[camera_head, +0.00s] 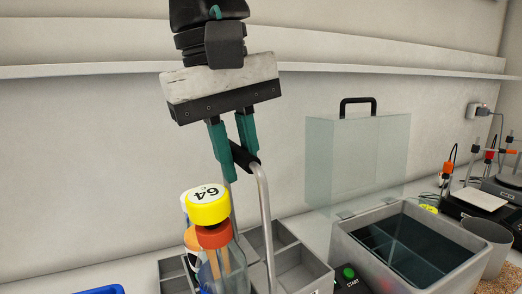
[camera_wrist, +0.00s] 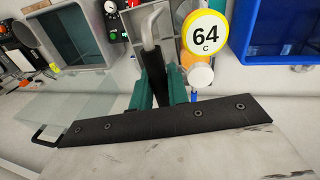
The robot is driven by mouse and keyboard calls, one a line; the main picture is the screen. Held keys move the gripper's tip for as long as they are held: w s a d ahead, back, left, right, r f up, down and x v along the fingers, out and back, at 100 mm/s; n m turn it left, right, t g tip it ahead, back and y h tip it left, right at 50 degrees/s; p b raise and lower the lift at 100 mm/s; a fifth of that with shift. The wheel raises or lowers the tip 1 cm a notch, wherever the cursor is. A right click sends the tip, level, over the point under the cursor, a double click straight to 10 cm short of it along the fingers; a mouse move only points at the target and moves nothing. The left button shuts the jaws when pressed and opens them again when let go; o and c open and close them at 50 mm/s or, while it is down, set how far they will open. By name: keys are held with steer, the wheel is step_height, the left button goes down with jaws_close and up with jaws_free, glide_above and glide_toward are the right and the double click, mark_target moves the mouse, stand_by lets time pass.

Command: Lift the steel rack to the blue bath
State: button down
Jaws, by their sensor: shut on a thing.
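The steel rack (camera_head: 304,281) is a grey, open-topped frame with compartments, low in the head view. A bent steel handle (camera_head: 264,205) with a black grip rises from it. My gripper (camera_head: 234,158) is shut on that black grip (camera_wrist: 154,72), its green fingers on either side. Bottles with red (camera_head: 214,236) and yellow tops stand in or at the rack; the yellow top (camera_head: 209,205) reads "64 C". The bath (camera_head: 352,246) is a grey tank with dark blue liquid, right of the rack. I cannot tell whether the rack is off the bench.
A clear lid (camera_head: 352,160) with a black handle stands upright behind the bath. A green START button (camera_head: 348,273) sits between rack and bath. A blue bin (camera_wrist: 241,54) lies on the rack's other side. A grey cup (camera_head: 490,246) and lab devices crowd the right.

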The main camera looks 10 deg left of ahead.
steer(key=s+a, duration=0.5)
steer(key=a, duration=0.2)
steer(key=shift+a, duration=0.2)
stand_by(0.4)
steer(key=s+a, duration=0.7)
steer(key=a, duration=0.3)
stand_by(1.1)
steer(key=shift+a, duration=0.1)
